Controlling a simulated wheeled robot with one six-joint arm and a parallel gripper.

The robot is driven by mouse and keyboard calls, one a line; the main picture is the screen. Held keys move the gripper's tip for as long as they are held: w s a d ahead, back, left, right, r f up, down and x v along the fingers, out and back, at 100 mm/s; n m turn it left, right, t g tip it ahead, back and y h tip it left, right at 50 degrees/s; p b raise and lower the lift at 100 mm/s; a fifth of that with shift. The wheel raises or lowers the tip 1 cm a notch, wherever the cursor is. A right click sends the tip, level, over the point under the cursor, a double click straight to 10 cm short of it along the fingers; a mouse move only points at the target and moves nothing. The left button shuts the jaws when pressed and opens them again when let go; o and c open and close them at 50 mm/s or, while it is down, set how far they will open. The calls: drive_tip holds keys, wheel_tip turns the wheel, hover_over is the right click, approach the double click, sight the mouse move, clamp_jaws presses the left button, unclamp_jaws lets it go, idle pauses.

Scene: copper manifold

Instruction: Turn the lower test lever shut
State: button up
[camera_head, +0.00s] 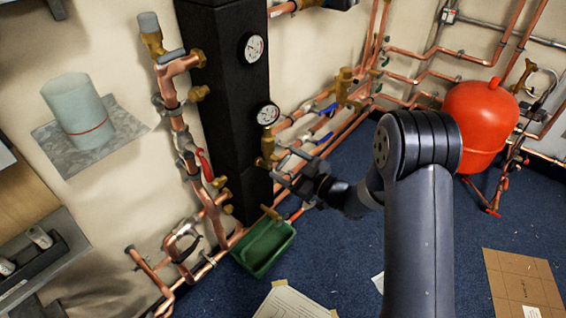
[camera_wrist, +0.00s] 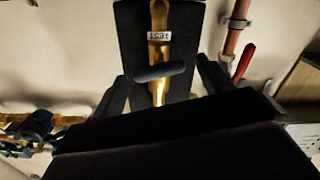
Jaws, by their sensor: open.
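The lower test valve (camera_head: 267,150) is brass and sits on the front of the black column, just below the lower gauge. In the wrist view its brass body (camera_wrist: 159,22) carries a white tag that reads TEST upside down. Its dark lever (camera_wrist: 160,72) lies crosswise over the brass, slightly tilted. My gripper (camera_head: 286,167) is open in front of the valve. In the wrist view its two dark fingers (camera_wrist: 162,78) stand on either side of the lever, with gaps visible. I cannot tell how deep the fingers reach. The lever is hard to make out in the head view.
The black column (camera_head: 226,110) stands behind the valve. A red lever (camera_head: 205,165) is on the copper pipe to its left. Blue-handled valves (camera_head: 325,138) and pipes run to the right. A green bin (camera_head: 263,247) sits below. A red tank (camera_head: 482,115) stands far right.

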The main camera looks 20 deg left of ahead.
drive_tip(key=shift+x, duration=1.1)
drive_tip(key=c, duration=1)
drive_tip(key=shift+w+m+p, duration=0.1)
drive_tip(key=shift+m+p, duration=0.2)
drive_tip(key=shift+m, duration=1.8)
drive_tip(key=o, duration=1)
